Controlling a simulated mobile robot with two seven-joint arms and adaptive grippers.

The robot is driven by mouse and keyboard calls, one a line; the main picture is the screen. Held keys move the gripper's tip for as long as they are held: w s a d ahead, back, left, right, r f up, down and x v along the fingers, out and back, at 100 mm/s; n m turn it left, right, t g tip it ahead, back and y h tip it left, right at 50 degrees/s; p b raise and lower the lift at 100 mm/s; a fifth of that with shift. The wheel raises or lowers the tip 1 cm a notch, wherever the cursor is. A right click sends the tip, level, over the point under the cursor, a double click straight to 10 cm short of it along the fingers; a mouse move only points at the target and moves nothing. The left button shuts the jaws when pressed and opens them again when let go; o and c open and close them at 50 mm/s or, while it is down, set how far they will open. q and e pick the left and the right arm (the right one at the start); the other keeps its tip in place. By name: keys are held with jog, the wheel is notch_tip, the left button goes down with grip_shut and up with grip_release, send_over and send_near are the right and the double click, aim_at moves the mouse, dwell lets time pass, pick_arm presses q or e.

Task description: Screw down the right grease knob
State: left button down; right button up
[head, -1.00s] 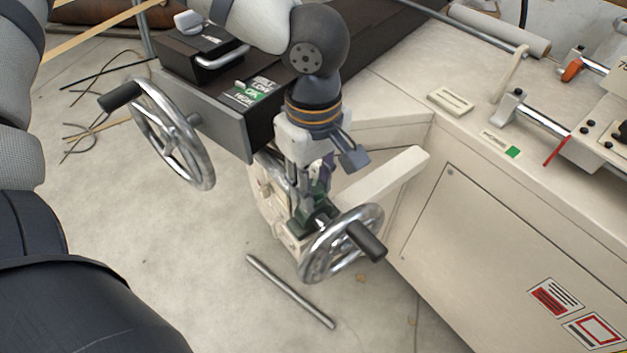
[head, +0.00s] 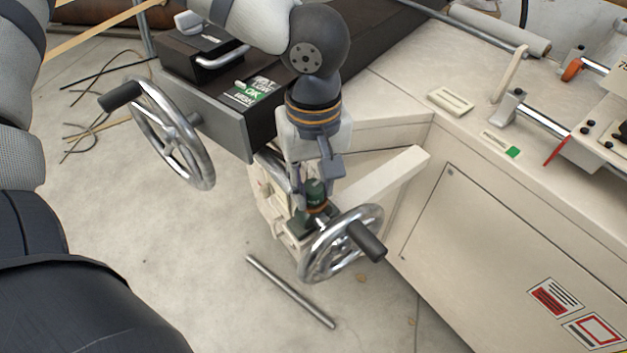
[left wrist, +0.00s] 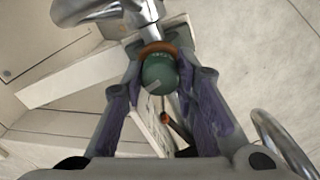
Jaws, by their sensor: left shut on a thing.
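The right grease knob is a dark green cap with an orange-brown ring under it, on the machine behind the front handwheel. In the head view the knob (head: 316,190) shows just below my left gripper (head: 313,183), which comes down on it from above. In the left wrist view the knob (left wrist: 160,72) sits between my two purple-padded fingers (left wrist: 159,80), one on each side. The left gripper is shut on it. A small light mark shows on the knob's top. My right gripper is in neither view.
A chrome handwheel (head: 322,262) with a black handle stands close in front of the knob. A second handwheel (head: 183,150) is at the left. A beige arm (head: 385,182) of the machine sticks out at the right. A metal rod (head: 291,291) lies below.

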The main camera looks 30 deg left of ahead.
aim_at(313, 186)
pick_arm(q)
jog(key=c, duration=1.3)
grip_release()
notch_tip(313, 186, up, 12)
